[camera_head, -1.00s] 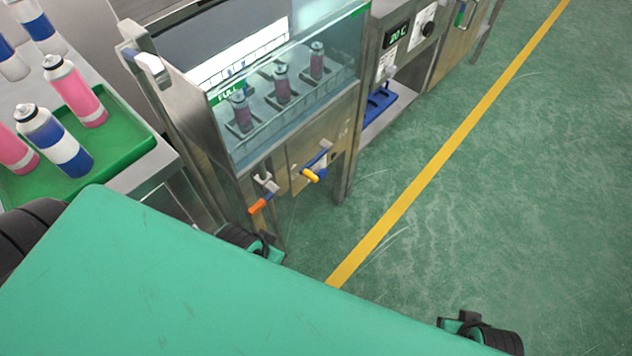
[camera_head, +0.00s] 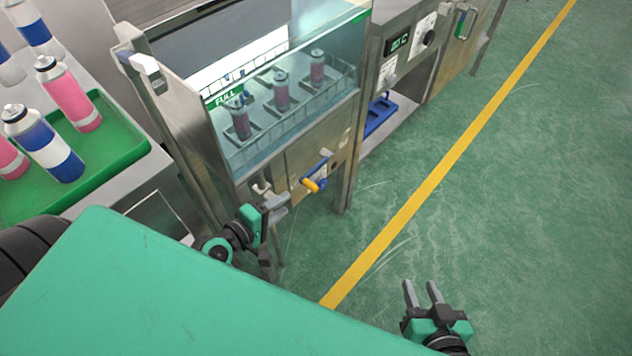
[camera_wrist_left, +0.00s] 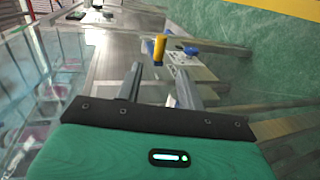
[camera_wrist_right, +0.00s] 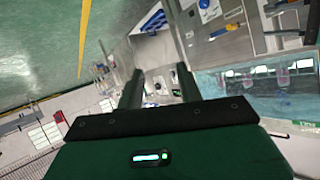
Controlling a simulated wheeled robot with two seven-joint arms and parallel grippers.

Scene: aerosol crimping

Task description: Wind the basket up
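The wire basket (camera_head: 262,126) is inside the glass-fronted bath, with pink cans (camera_head: 281,92) standing in it. A crank with a yellow handle (camera_head: 312,185) and a blue part sits on the bath's metal front. It also shows in the left wrist view (camera_wrist_left: 160,47), beyond my fingertips. My left gripper (camera_head: 276,199) is in front of the bath, left of the yellow handle and apart from it. Its fingers are open and empty in the left wrist view. My right gripper (camera_head: 420,288) is open and empty over the floor.
A green tray (camera_head: 118,165) with several pink and blue cans stands at left. A station with a blue fixture (camera_head: 379,115) and a display (camera_head: 398,42) adjoins the bath at right. The floor right of the yellow line (camera_head: 440,175) is clear.

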